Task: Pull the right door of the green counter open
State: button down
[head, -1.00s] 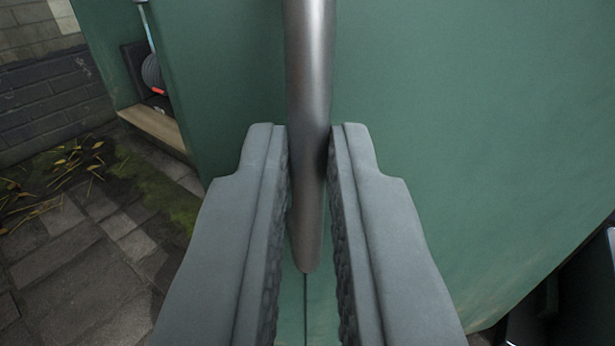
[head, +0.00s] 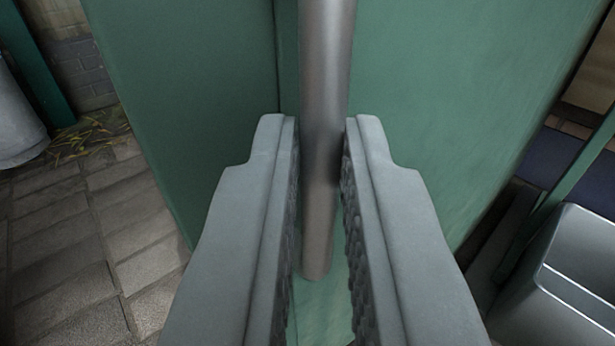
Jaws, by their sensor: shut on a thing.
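My gripper (head: 318,128) is shut on an upright round metal bar handle (head: 326,60), with one dark grey jaw on each side of it. The bar's lower end shows between the jaws, and its top runs out of view. Behind the bar is a lighter green door face (head: 430,100) of the counter. A darker green panel (head: 190,90) stands to the left, with a vertical edge between the two. The jaws hide the lower part of the green faces, and the hinge side cannot be told for sure.
Paved floor (head: 90,230) is open at the left. A grey rounded container (head: 15,120) and a green post (head: 40,60) stand at the far left. A grey bin (head: 575,280) and a slanting green post (head: 560,190) are close at the right.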

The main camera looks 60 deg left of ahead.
jog(key=shift+w+d+r, duration=0.1)
jog(key=shift+w+d, duration=0.3)
jog(key=c, duration=1.5)
grip_release()
jog(key=shift+w+a, duration=0.1)
jog(key=shift+a, duration=0.15)
jog(key=shift+d, duration=0.15)
jog(key=v, duration=1.7)
jog(key=shift+d, duration=0.15)
